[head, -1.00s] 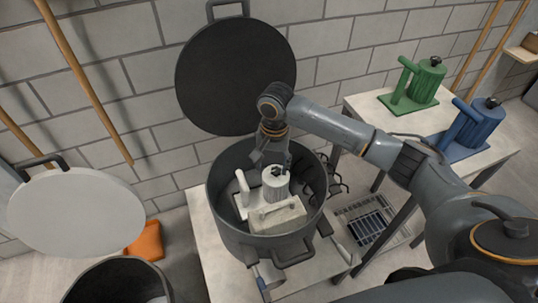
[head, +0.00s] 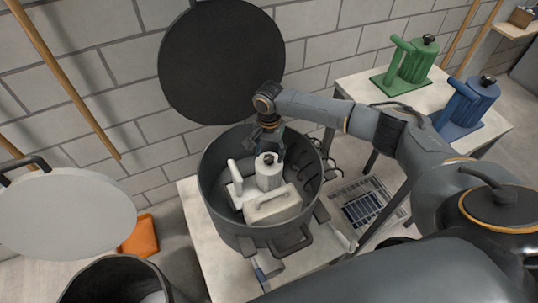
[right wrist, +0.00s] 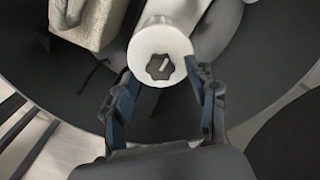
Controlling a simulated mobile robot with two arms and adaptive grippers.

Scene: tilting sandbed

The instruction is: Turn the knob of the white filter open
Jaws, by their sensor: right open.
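The white filter (head: 269,175) stands upright inside a large dark pot (head: 214,213), with its dark knob (head: 267,158) on top. In the right wrist view, the filter's round white top (right wrist: 148,45) and its dark lobed knob (right wrist: 160,66) with a light mark show clearly. My right gripper (head: 270,146) is over the back of the filter. In the right wrist view its dark fingers (right wrist: 158,72) are spread on either side of the filter top, open and empty. I cannot tell whether a finger touches the filter. My left gripper is out of view.
A pale block (head: 272,204) lies in the pot in front of the filter. The pot's wall surrounds the gripper closely. The raised dark lid (head: 220,62) stands behind. A green filter (head: 412,62) and a blue filter (head: 470,104) stand on the right-hand table.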

